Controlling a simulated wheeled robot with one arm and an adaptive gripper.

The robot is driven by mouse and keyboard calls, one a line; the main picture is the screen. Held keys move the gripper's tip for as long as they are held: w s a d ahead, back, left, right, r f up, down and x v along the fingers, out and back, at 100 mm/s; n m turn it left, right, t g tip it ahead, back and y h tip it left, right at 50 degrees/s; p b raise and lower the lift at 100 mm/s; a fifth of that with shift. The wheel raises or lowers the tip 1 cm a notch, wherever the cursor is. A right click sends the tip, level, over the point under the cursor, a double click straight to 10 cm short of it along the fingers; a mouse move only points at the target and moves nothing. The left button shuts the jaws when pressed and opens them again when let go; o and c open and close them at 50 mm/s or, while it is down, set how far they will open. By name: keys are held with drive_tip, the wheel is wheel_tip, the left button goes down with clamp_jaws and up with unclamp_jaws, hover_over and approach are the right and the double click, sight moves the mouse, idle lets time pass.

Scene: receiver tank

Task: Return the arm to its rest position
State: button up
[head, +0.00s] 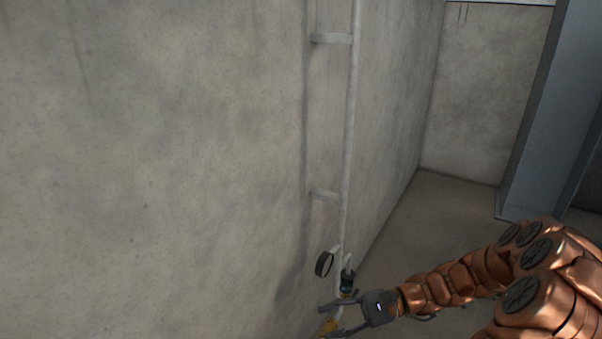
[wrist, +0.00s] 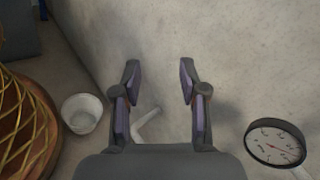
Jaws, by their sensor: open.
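My gripper (head: 335,315) is at the end of my copper-coloured arm, low in the head view, close to the wall and the pipe fittings. In the wrist view my gripper (wrist: 160,95) is open, with its two fingers apart and nothing between them but the wall behind and a short piece of white pipe (wrist: 148,124) near the left finger. My arm reaches in from the lower right of the head view.
A white vertical pipe (head: 349,130) runs down the concrete wall (head: 180,150). A round gauge (head: 324,264) sits low beside it; it also shows in the wrist view (wrist: 275,143). A white bucket (wrist: 82,113) stands left. A grey-blue column (head: 550,110) stands right.

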drive_tip(key=s+r+n+g+h+p, duration=0.1)
drive_tip(key=s+r+n+h+p, duration=0.3)
drive_tip(key=s+r+p, duration=0.45)
drive_tip(key=s+r+n+g+h+p, duration=0.2)
drive_tip(key=s+r+n+h+p, duration=0.3)
drive_tip(key=r, duration=0.7)
drive_tip(key=s+d+r+t+h+p, duration=0.2)
drive_tip(key=s+d+r+h+p, duration=0.1)
drive_tip(key=s+d+r+p, duration=0.2)
drive_tip(key=s+d+r+n+t+h+p, duration=0.1)
drive_tip(key=s+d+r+h+p, duration=0.3)
drive_tip(key=r, duration=0.7)
drive_tip(key=s+d+t+p, duration=0.1)
drive_tip(key=s+d+p, duration=0.1)
drive_tip(key=p, duration=0.2)
drive_tip(key=shift+d+p, duration=0.2)
drive_tip(key=shift+p, duration=0.15)
